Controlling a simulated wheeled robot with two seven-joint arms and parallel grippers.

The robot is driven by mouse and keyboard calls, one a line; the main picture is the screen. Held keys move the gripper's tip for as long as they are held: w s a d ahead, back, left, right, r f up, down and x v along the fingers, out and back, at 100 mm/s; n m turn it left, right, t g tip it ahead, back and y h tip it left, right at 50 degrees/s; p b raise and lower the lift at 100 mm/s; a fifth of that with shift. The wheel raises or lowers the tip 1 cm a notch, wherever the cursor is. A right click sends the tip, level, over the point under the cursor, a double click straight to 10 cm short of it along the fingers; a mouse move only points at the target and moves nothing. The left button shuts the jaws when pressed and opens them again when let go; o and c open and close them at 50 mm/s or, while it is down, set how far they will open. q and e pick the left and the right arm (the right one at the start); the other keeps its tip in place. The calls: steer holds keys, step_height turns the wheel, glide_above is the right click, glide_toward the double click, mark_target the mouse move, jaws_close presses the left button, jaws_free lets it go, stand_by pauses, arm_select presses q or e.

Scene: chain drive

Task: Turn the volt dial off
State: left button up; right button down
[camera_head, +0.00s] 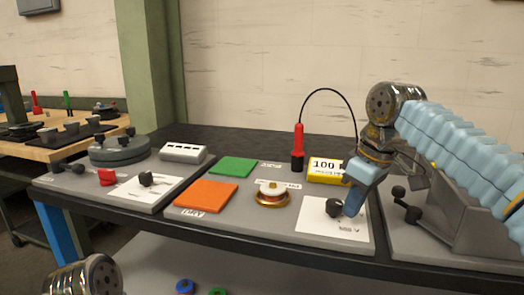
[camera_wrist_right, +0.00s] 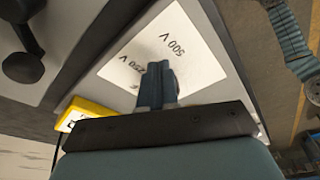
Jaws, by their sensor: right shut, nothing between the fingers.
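The volt dial (camera_head: 333,207) is a small black knob on a white plate (camera_head: 315,230) at the right of the bench panel. The plate has "500 V" printed near its front edge. In the right wrist view the plate (camera_wrist_right: 190,40) shows "500 V" and "250 V", and the dial is hidden behind the fingers. My right gripper (camera_head: 350,210) points down, shut and empty, right beside the dial. Its fingers also show in the right wrist view (camera_wrist_right: 157,82), over the plate. I cannot tell whether they touch the dial. My left gripper is out of view.
A yellow block marked "100" (camera_head: 325,170) and a red probe with a black cable (camera_head: 298,145) stand behind the dial. A copper-coloured spool (camera_head: 272,194), an orange pad (camera_head: 207,196) and another black knob (camera_head: 146,179) lie left. A grey machine with black levers (camera_head: 470,215) stands right.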

steer(key=shift+w+d+f, duration=0.15)
steer(key=shift+w, duration=0.15)
steer(key=shift+r, duration=0.2)
steer(key=shift+w+d+r, duration=0.1)
steer(key=shift+w+r, duration=0.05)
steer(key=shift+w, duration=0.1)
steer(key=shift+w+r, duration=0.1)
steer(key=shift+d, duration=0.1)
steer(key=shift+d, duration=0.25)
steer(key=shift+w+a+v, duration=0.1)
steer(key=shift+a+v, duration=0.05)
steer(key=shift+v, duration=0.8)
steer(key=shift+w+a+v, duration=0.1)
steer(key=shift+a+v, duration=0.05)
steer(key=shift+v, duration=0.85)
steer(key=shift+w+a+v, duration=0.1)
steer(key=shift+a+v, duration=0.05)
steer(key=shift+v, duration=0.8)
steer(key=shift+r, duration=0.1)
